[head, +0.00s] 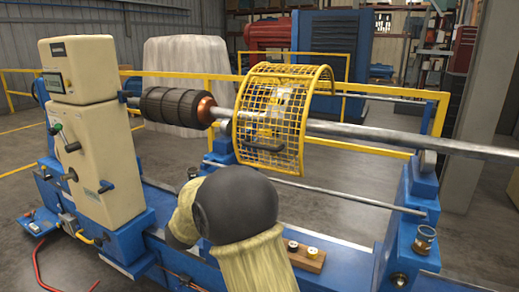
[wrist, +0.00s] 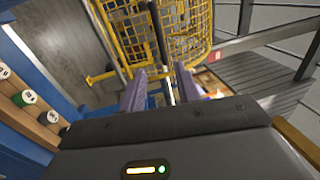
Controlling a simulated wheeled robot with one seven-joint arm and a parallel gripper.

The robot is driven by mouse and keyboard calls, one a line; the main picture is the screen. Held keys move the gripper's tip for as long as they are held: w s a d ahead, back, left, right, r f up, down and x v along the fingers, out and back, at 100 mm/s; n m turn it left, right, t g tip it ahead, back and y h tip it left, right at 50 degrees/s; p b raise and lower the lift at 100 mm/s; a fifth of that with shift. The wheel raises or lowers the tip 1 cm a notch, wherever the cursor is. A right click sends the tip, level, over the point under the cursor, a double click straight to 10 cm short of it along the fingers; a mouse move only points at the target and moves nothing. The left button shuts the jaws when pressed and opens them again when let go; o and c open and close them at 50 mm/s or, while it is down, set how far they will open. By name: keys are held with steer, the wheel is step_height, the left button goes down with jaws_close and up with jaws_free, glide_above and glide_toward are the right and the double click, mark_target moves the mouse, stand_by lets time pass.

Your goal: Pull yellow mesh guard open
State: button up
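The yellow mesh guard (head: 262,112) is a curved cage over the long steel shaft (head: 345,133), with a dark handle (head: 264,157) low on its front. In the wrist view the guard's mesh (wrist: 195,38) fills the top middle, ahead of the fingers. My gripper (wrist: 161,72) is open, its two purple fingers apart. A dark bar, which looks like the handle (wrist: 156,35), lies in line with the gap between them. I cannot tell whether it is inside the fingers or beyond them. In the head view my arm hides the gripper.
The cream control cabinet (head: 98,150) stands at the left of the blue machine bed (head: 150,205). A wooden block with small spools (head: 306,257) lies on the bed's near side and also shows in the wrist view (wrist: 42,128). Yellow railing (head: 400,92) runs behind the machine.

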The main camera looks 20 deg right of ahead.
mark_target(259, 147)
steer(key=p+x, duration=0.5)
steer(key=x, duration=1.2)
steer(key=shift+w+d, duration=0.15)
steer(key=shift+w, duration=0.05)
jaws_close()
